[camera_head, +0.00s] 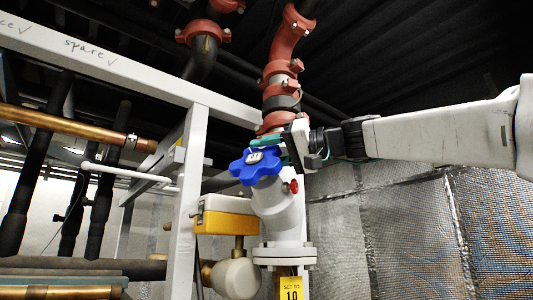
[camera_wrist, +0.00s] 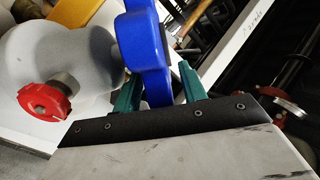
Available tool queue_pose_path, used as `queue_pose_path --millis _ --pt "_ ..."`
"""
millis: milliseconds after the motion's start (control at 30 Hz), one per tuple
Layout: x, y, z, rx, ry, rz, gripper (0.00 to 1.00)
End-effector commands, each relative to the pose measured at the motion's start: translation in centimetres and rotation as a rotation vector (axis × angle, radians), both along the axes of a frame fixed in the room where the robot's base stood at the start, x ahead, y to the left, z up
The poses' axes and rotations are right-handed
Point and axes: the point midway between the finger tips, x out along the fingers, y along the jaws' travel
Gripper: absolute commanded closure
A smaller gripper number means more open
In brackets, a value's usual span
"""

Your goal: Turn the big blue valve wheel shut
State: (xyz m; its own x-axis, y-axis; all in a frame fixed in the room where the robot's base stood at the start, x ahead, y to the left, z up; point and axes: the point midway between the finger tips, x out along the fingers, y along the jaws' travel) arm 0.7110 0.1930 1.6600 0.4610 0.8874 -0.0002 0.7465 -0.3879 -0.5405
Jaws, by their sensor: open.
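The big blue valve wheel (camera_head: 256,166) sits on top of a thick light-grey valve body (camera_head: 279,211), below red pipe couplings. In the wrist view the blue wheel (camera_wrist: 146,52) stands edge-on at the jaws. My gripper (camera_head: 290,147) reaches in from the right, at the wheel's upper right side. In the wrist view its two green fingertips (camera_wrist: 160,85) are apart, one on each side of the wheel's rim. The jaws are open; whether a finger touches the wheel I cannot tell. The wheel's far side is hidden.
A small red knob (camera_head: 293,187) sticks out of the valve body's right side and shows large in the wrist view (camera_wrist: 45,101). A yellow and white box (camera_head: 226,214) is close on the left, by a white frame post (camera_head: 190,170). Red couplings (camera_head: 281,85) rise just above.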

Motion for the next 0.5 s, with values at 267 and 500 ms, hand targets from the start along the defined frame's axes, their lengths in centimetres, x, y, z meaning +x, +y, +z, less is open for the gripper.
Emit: queue_pose_path --millis 267,500 --pt "0.14 0.13 0.03 0.001 0.000 -0.003 0.58" --pt "0.14 0.13 0.02 0.000 0.000 -0.002 1.00"
